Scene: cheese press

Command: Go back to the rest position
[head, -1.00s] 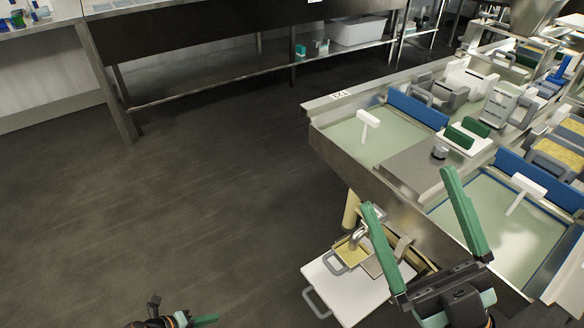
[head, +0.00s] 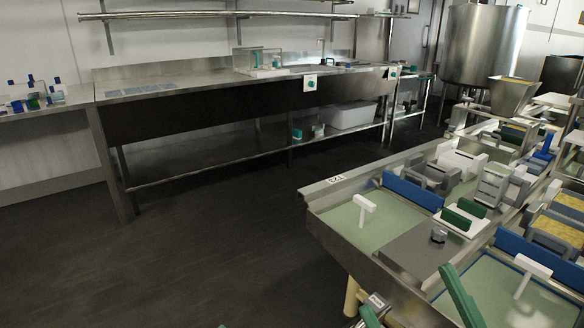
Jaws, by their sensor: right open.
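My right gripper (head: 406,288) is at the bottom right of the head view. Its two green fingers are spread wide with nothing between them, and the lower part of the gripper is cut off by the picture's bottom edge. It shows in front of the near side of the steel press table (head: 325,236). Of my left gripper (head: 222,326), only a tiny green tip shows at the bottom edge, so its jaws are hidden.
The press table holds shallow basins with white T-shaped tools (head: 363,208), blue dividers (head: 413,191), green-handled pieces (head: 457,219) and grey moulds. A long steel bench (head: 150,95) stands along the back wall, with a white bin (head: 352,116) beneath. The dark floor at left is open.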

